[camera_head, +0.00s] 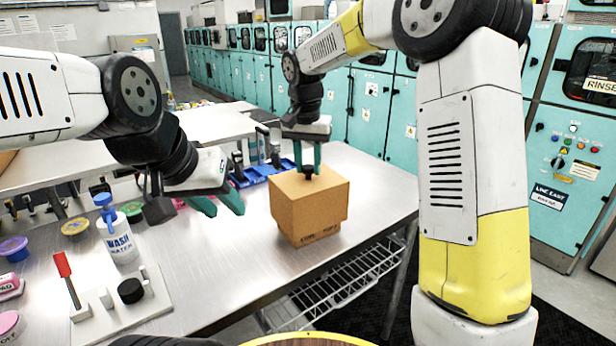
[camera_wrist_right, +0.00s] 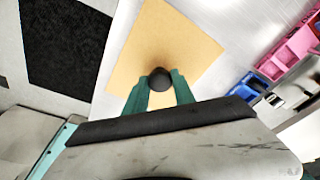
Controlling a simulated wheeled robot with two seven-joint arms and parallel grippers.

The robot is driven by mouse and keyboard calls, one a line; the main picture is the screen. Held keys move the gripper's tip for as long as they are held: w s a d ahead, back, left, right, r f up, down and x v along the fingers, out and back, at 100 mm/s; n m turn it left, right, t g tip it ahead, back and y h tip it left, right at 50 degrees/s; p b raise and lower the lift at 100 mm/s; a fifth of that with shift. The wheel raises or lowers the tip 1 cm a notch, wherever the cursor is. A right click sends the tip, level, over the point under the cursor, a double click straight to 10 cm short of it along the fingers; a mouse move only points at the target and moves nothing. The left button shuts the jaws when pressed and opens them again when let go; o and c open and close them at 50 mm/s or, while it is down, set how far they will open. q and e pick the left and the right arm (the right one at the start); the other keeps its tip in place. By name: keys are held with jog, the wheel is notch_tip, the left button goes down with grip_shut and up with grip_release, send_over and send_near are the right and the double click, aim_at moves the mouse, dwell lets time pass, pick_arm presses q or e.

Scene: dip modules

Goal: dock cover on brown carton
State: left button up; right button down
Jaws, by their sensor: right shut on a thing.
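The brown carton (camera_head: 305,222) stands on the metal table near its right edge. Its cover (camera_head: 325,185) sits over the carton's top, overhanging the narrower body below; whether it is fully seated I cannot tell. A round black knob (camera_wrist_right: 159,80) rises from the middle of the cover. My right gripper (camera_head: 309,168) is shut on this knob from above; in the right wrist view its green fingers (camera_wrist_right: 160,90) are on both sides of it. My left gripper (camera_head: 222,203) hangs to the left of the carton, apart from it, with its green fingers spread and nothing between them.
A white wash water bottle (camera_head: 118,240) and a fixture board (camera_head: 122,303) with a red-handled tool stand at the left. Blue bins (camera_head: 262,172) stand behind the carton. The table in front of the carton is clear.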

aim_at(308, 178)
jog(key=shift+f, duration=1.85)
jog(key=shift+f, duration=0.1)
jog(key=c, duration=1)
grip_release()
jog(key=shift+c, duration=0.2)
